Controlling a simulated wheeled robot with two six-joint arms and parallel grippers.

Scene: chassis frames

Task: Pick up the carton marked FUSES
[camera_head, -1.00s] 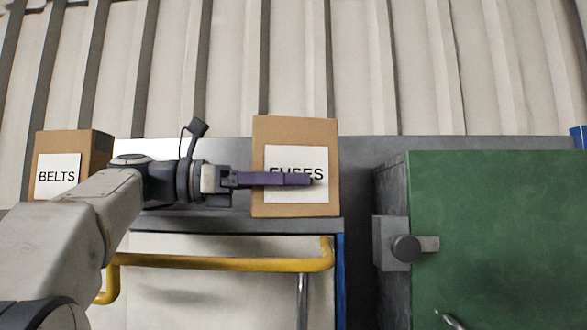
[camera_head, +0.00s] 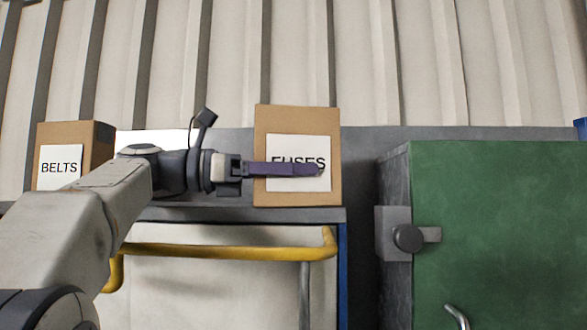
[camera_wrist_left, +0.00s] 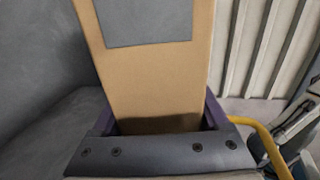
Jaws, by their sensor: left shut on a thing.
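The FUSES carton (camera_head: 297,118) is a tall brown box with a white label, upright at the front edge of a grey surface. My left gripper (camera_head: 310,170) reaches in from the left and is shut on it, with one purple finger lying across the label and partly covering the word. In the left wrist view the carton (camera_wrist_left: 155,85) fills the space between the two purple fingers (camera_wrist_left: 160,112), and a grey patch shows on its side. I cannot tell whether its base is clear of the surface. My right gripper is not in view.
A BELTS carton (camera_head: 98,150) stands to the left, behind my arm. A yellow rail (camera_head: 220,252) runs in front, below the surface (camera_head: 450,133). A green cabinet (camera_head: 500,220) with a grey latch (camera_head: 408,238) is at the right. A ribbed wall (camera_head: 330,60) closes the back.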

